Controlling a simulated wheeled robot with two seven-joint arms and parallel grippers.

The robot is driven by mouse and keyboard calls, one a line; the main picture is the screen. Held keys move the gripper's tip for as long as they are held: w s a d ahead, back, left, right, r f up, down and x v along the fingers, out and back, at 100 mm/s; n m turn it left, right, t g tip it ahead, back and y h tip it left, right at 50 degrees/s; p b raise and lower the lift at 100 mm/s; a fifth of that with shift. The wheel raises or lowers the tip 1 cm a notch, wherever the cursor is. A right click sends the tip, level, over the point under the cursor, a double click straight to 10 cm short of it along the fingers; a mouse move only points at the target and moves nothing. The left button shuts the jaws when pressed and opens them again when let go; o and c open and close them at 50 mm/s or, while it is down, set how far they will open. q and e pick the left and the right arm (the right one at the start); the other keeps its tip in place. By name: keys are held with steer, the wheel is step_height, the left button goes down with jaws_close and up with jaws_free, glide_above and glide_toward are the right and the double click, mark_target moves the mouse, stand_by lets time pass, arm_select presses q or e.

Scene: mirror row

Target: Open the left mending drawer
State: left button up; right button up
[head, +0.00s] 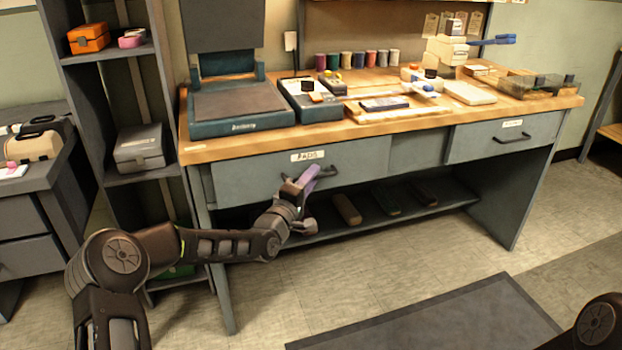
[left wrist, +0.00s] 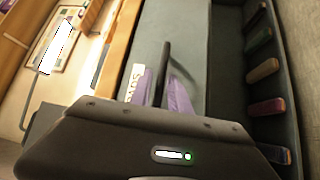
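The left drawer (head: 345,164) is a grey-green front under the workbench's wooden top, with a white label and a dark bar handle (head: 325,172). It looks flush with the bench. My left gripper (head: 309,178) is at this handle, its purple fingers over the handle's left part. The exact contact is hidden. My right gripper is out of view; only part of that arm shows at lower right.
A second drawer (head: 503,138) with its own handle is at the right. Several dark blocks lie on the low shelf (head: 445,194) under the bench. A shelf unit (head: 102,58) stands at the left. A dark mat (head: 430,320) lies on the open floor in front.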

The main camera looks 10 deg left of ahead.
arm_select(q)
jaws_close()
stand_by(1.1)
